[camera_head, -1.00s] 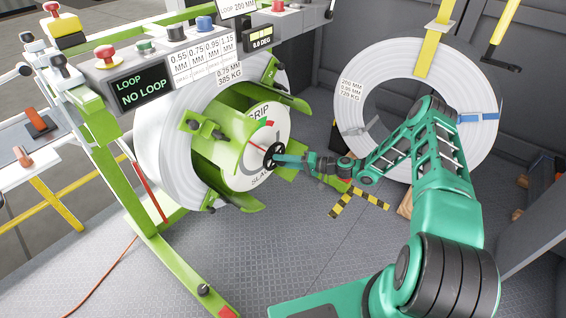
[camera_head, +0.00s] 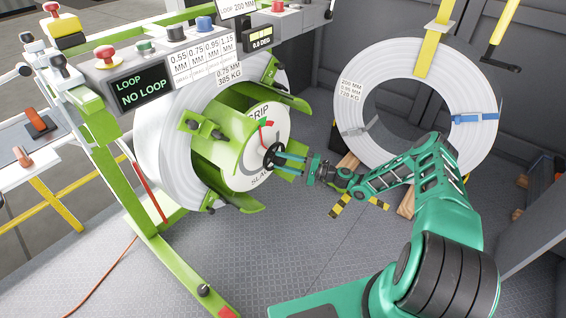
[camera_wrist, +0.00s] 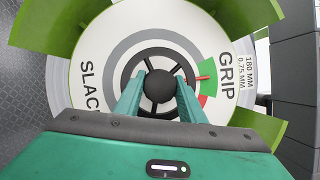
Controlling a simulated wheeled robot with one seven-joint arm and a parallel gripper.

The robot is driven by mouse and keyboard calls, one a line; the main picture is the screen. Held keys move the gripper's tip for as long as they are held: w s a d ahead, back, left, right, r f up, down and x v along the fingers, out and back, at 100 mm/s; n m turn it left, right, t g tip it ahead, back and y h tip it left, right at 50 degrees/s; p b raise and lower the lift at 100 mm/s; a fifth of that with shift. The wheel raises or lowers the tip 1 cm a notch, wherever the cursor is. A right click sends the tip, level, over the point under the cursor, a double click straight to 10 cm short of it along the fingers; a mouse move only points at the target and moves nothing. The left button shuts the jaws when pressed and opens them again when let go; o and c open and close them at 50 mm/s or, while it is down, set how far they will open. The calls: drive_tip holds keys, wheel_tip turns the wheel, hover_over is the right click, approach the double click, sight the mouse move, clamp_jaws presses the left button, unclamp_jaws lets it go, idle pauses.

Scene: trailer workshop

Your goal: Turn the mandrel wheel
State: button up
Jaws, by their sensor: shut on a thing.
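The mandrel wheel (camera_head: 270,152) is a small dark spoked handwheel with a round hub, at the centre of the white dial face (camera_head: 254,173). In the wrist view the wheel (camera_wrist: 158,50) is straight ahead. My gripper (camera_wrist: 160,84) is shut on the wheel, one teal finger on each side of the hub. The fingers hide the wheel's lower parts. My gripper also shows in the head view (camera_head: 281,160), reaching in from the right. The dial reads GRIP and SLACK. A red pointer (camera_wrist: 196,78) lies over the green sector (camera_wrist: 209,73), beside a red one.
Green mandrel segments (camera_head: 213,155) surround the dial inside a white coil (camera_head: 160,150). A second strapped coil (camera_head: 470,75) stands against the back wall, behind my arm. A control panel (camera_head: 140,88) reads LOOP NO LOOP. The floor (camera_head: 290,240) below is clear.

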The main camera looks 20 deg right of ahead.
drive_tip(key=shift+w+d+f, duration=0.15)
drive_tip(key=shift+d+f, duration=0.05)
drive_tip(key=shift+d, duration=0.2)
drive_tip(key=o, duration=1)
drive_tip(key=shift+o, duration=0.2)
drive_tip(key=shift+a, duration=0.2)
drive_tip(key=v, duration=1.1)
drive_tip(key=shift+a, duration=0.1)
